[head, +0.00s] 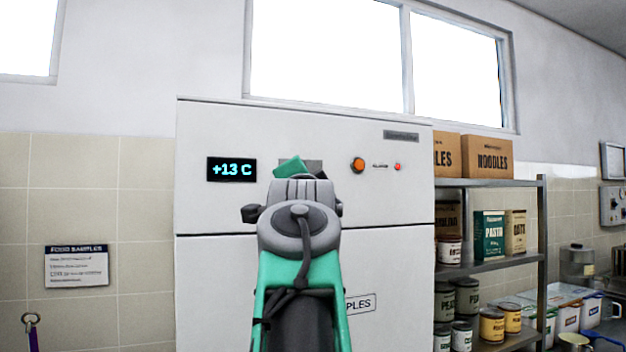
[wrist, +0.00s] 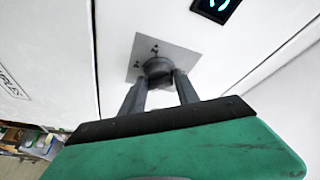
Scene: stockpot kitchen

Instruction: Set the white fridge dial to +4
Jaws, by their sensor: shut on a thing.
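The white fridge (head: 220,270) fills the middle of the head view, and its display (head: 231,169) reads +13 C. In the wrist view the dial (wrist: 157,67) is a dark grey round knob on a light grey square plate (wrist: 178,52). My gripper (wrist: 160,80) has its two fingers on either side of the knob and is shut on it. In the head view my gripper (head: 291,168) is at the fridge's upper panel, and my arm hides the dial. Only part of the plate shows there. The display is cut off in the wrist view (wrist: 215,8).
An orange round button (head: 357,165) and a small red light (head: 397,167) are on the panel right of my gripper. A metal shelf (head: 490,266) with boxes and cans stands right of the fridge. A food samples notice (head: 76,266) hangs on the left wall.

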